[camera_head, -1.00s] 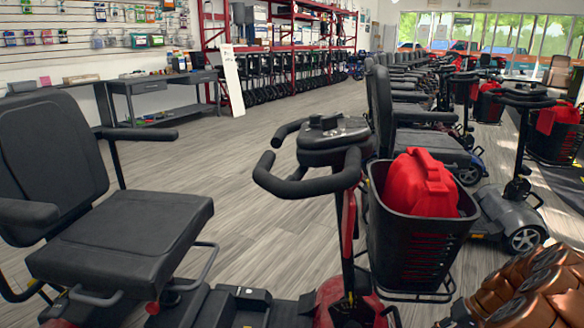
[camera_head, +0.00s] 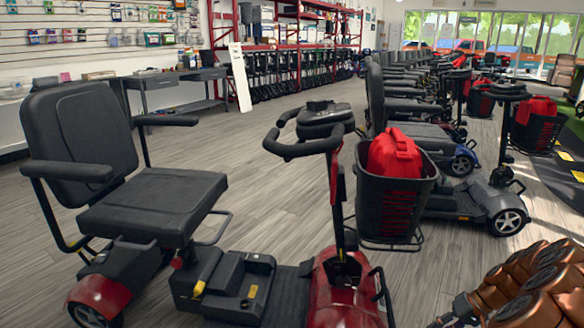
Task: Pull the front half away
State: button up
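A red and black mobility scooter stands whole in the foreground. Its rear half carries the black seat (camera_head: 155,200) and a red rear fender (camera_head: 100,292). Its front half has a red front cover (camera_head: 340,300), an upright tiller and black handlebars (camera_head: 310,135). A black basket (camera_head: 385,215) with a red bag (camera_head: 394,153) hangs on the tiller's far side. My copper arm is at the lower right, apart from the scooter. My gripper (camera_head: 460,311) seems to be its dark end; its fingers are unclear.
A row of similar scooters (camera_head: 470,195) runs back on the right. A grey desk (camera_head: 172,83) and red shelving (camera_head: 285,40) stand along the back left. Bare wood floor (camera_head: 235,155) lies behind the scooter.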

jog(key=s+a+r+n+g+p, duration=0.1)
jog(key=s+a+r+p, duration=0.1)
jog(key=a+r+p, duration=0.75)
jog(key=s+a+r+n+g+h+p, duration=0.1)
jog(key=s+a+r+n+p, duration=0.3)
jog(key=r, duration=1.1)
jog(key=a+r+m+p, duration=0.1)
jog(key=a+r+p, duration=0.4)
jog(key=a+r, duration=0.55)
jog(key=s+a+r+m+g+h+p, duration=0.1)
jog(key=s+r+h+p, duration=0.4)
jog(key=s+r+p, duration=1.6)
jog(key=shift+s+a+r+m+h, duration=0.3)
jog(key=shift+s+r+m, duration=0.1)
jog(key=shift+s+r, duration=1.75)
jog(key=shift+w+r, duration=0.3)
